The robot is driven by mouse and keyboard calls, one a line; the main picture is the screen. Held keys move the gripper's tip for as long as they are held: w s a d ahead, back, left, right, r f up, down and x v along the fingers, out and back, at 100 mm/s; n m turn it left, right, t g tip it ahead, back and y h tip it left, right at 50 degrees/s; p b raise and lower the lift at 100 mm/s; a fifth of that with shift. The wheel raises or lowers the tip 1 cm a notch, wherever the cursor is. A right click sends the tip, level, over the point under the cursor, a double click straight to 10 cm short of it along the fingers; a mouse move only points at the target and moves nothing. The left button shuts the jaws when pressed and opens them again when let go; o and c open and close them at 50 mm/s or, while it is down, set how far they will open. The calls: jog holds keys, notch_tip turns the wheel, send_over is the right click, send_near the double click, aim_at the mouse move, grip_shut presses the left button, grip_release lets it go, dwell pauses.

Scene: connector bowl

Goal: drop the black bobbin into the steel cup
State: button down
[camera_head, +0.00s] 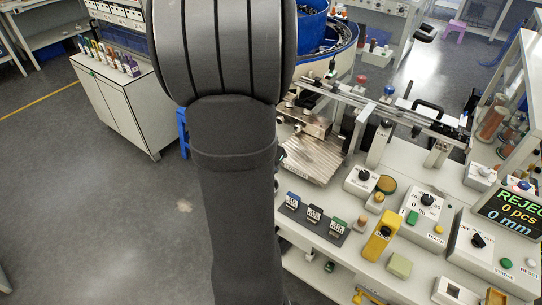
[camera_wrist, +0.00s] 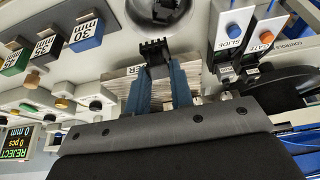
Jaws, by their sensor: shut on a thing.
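My gripper (camera_wrist: 160,82) shows in the wrist view with two blue fingers. It is shut on a black, notched piece (camera_wrist: 154,52), which I take as the black bobbin; it sticks out past the fingertips. In the head view my arm hides the gripper and the piece. A round grey rim with a dark inside (camera_wrist: 158,14) is cut off at the top of the wrist view, beyond the piece and apart from it. It may be the steel cup; I cannot tell for sure. No steel cup shows clearly in the head view.
A ribbed metal plate (camera_head: 312,161) lies on the bench, partly below my gripper. Blue, black and green marked blocks (camera_head: 314,213) stand in a row. A yellow part (camera_head: 381,238), knob boxes (camera_head: 427,205) and the reject display (camera_head: 513,211) fill the right side.

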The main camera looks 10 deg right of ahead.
jog(key=shift+f, duration=0.15)
jog(key=c, duration=1.2)
grip_release()
jog(key=v, duration=1.7)
jog(key=shift+a+r, duration=0.1)
jog(key=shift+r, duration=0.15)
jog(key=shift+f, duration=0.1)
jog(key=x, duration=1.7)
jog(key=shift+f, duration=0.15)
